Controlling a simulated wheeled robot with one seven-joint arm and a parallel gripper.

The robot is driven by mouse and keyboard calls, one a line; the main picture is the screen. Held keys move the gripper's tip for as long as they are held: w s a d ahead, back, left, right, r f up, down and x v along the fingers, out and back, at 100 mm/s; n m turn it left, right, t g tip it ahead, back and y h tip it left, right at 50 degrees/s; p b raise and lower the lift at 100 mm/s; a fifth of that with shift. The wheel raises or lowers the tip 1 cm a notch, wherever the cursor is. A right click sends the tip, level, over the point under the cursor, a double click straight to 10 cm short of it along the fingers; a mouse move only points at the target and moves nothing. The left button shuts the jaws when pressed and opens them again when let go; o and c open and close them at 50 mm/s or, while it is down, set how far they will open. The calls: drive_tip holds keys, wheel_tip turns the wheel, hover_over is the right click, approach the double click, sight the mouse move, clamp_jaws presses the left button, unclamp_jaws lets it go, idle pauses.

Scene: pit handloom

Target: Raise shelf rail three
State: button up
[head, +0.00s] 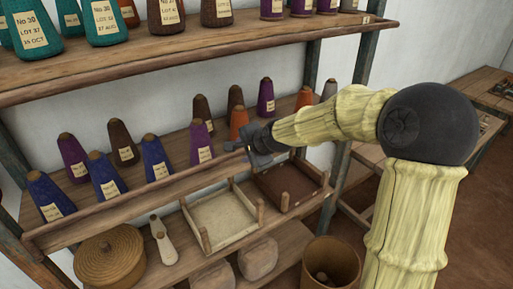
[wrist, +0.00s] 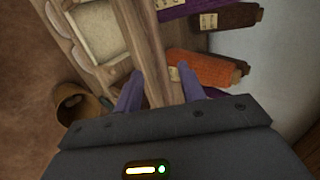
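A long wooden shelf rail (head: 150,195) runs along the front of the middle shelf, below a row of yarn cones. I see no number on it. My gripper (head: 252,152) is at this rail towards its right end. In the wrist view the rail (wrist: 152,55) passes between the two fingers of my gripper (wrist: 158,88), one finger on each side. The fingers lie very close to the wood; I cannot tell whether they press on it. The rail's part under the palm is hidden.
Orange (wrist: 200,68) and other cones stand just behind the rail. Below it are a pale tray (head: 222,215), a dark tray (head: 290,183), a lidded basket (head: 108,258) and a bin (head: 330,265). An upper shelf (head: 200,47) with cones is above. A table (head: 490,88) stands at right.

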drive_tip(key=v, duration=0.9)
drive_tip(key=shift+b, duration=0.3)
drive_tip(key=shift+f, duration=0.1)
drive_tip(key=s+d+f+n+g+h+b, duration=0.2)
drive_tip(key=s+d+f+n+g+b, duration=0.1)
drive_tip(key=s+f, duration=0.7)
drive_tip(key=s+d+f+n+g+h+b, duration=0.2)
drive_tip(key=s+d+f+n+b, duration=0.3)
drive_tip(key=f, duration=1)
drive_tip(key=s+d+n, duration=0.2)
drive_tip(key=s+n, duration=0.2)
drive_tip(key=s, duration=0.1)
drive_tip(key=shift+d+g+h+b, duration=0.3)
drive_tip(key=shift+d+g+h, duration=0.05)
drive_tip(key=shift+g+h, duration=0.05)
idle(0.4)
